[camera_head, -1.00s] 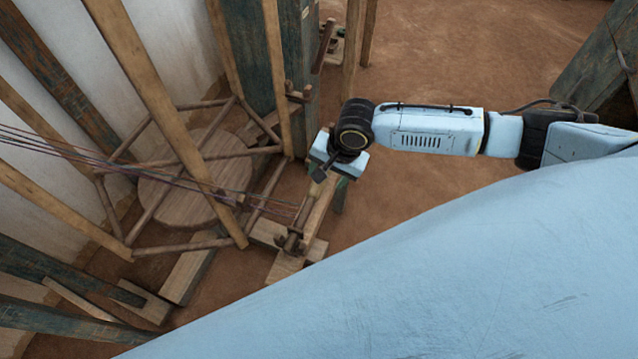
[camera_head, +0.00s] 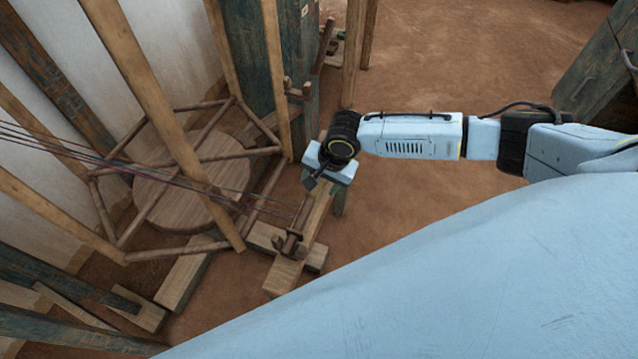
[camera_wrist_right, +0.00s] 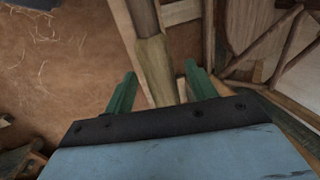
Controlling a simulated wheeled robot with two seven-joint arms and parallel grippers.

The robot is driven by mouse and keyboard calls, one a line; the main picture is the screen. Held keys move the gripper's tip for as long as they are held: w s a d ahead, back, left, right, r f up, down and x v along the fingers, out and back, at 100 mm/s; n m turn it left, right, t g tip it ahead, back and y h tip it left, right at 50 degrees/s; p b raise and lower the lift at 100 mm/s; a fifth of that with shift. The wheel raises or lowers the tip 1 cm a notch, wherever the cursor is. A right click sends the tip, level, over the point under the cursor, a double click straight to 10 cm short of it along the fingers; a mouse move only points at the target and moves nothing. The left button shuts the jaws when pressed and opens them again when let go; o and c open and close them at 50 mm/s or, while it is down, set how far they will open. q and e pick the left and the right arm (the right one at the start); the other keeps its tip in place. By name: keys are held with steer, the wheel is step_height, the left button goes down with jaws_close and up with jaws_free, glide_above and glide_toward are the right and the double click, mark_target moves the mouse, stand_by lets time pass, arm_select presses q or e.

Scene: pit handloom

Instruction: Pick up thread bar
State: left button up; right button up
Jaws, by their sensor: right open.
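The thread bar (camera_head: 292,240) looks like a short brown wooden piece at the low end of the stretched coloured threads (camera_head: 150,172), resting by a wooden block on the loom's low frame. My right gripper (camera_head: 310,184) is just above it in the head view, pointing down and apart from it as far as I can tell. In the right wrist view the green fingers of my right gripper (camera_wrist_right: 160,70) are spread open. A wooden post or bar (camera_wrist_right: 154,65) shows between and beyond them; I cannot tell whether it is the thread bar. My left gripper is out of view.
A wooden reel frame (camera_head: 200,250) surrounds a round wooden disc (camera_head: 172,200) left of my right gripper. Slanted poles (camera_head: 150,90) and dark green posts (camera_head: 262,70) stand close by. The earth floor (camera_head: 450,65) is open behind my right arm.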

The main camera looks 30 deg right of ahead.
steer(key=shift+f, duration=0.1)
steer(key=c, duration=1.2)
